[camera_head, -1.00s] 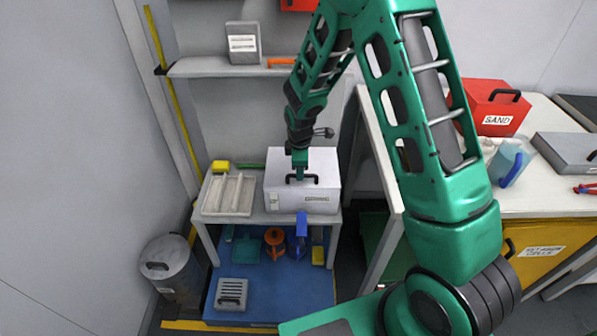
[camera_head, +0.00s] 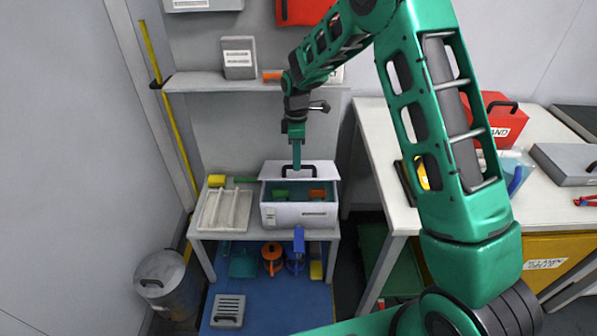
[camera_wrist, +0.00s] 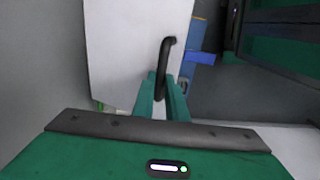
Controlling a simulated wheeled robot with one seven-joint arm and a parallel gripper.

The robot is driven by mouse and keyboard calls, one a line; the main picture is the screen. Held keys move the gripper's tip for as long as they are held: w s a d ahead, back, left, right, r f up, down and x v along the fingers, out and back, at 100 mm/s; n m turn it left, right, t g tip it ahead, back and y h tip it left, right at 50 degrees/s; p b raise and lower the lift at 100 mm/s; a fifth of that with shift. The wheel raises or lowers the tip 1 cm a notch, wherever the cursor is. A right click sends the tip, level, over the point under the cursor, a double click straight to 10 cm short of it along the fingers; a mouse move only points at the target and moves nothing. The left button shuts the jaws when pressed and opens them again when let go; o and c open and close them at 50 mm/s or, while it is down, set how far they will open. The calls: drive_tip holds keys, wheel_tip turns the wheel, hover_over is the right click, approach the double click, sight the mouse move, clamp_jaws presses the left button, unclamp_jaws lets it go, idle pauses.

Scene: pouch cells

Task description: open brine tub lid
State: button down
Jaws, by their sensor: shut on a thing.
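The brine tub (camera_head: 283,214) is a white box on a low table. Its white lid (camera_head: 325,170) is raised off the front and tilted back, so the dark teal inside shows with a green and an orange item in it. The lid has a black handle (camera_head: 310,166). My gripper (camera_head: 297,166) is shut on this handle from above. In the wrist view, the green fingers (camera_wrist: 162,82) close around the black handle (camera_wrist: 166,55), with the white lid (camera_wrist: 115,45) beyond. The exact finger contact is partly hidden.
A ribbed pale tray (camera_head: 224,212) sits left of the tub. A shelf (camera_head: 200,82) with a grey box (camera_head: 239,58) is above and behind. A white workbench (camera_head: 395,200) stands to the right. A grey bin (camera_head: 162,280) is on the floor at left.

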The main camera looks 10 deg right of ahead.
drive_tip(key=shift+w+d+r, duration=0.2)
drive_tip(key=shift+w+r, duration=0.25)
drive_tip(key=shift+w, duration=0.25)
drive_tip(key=shift+w+d+r, duration=0.25)
drive_tip(key=shift+w+r, duration=0.25)
drive_tip(key=shift+w, duration=0.2)
drive_tip(key=shift+w+d+r, duration=0.2)
drive_tip(key=shift+w+r, duration=0.25)
drive_tip(key=shift+w, duration=0.25)
drive_tip(key=c, duration=1.8)
unclamp_jaws()
drive_tip(key=shift+f, duration=0.1)
drive_tip(key=shift+o, duration=0.2)
drive_tip(key=shift+a, duration=0.1)
drive_tip(key=shift+s, duration=0.15)
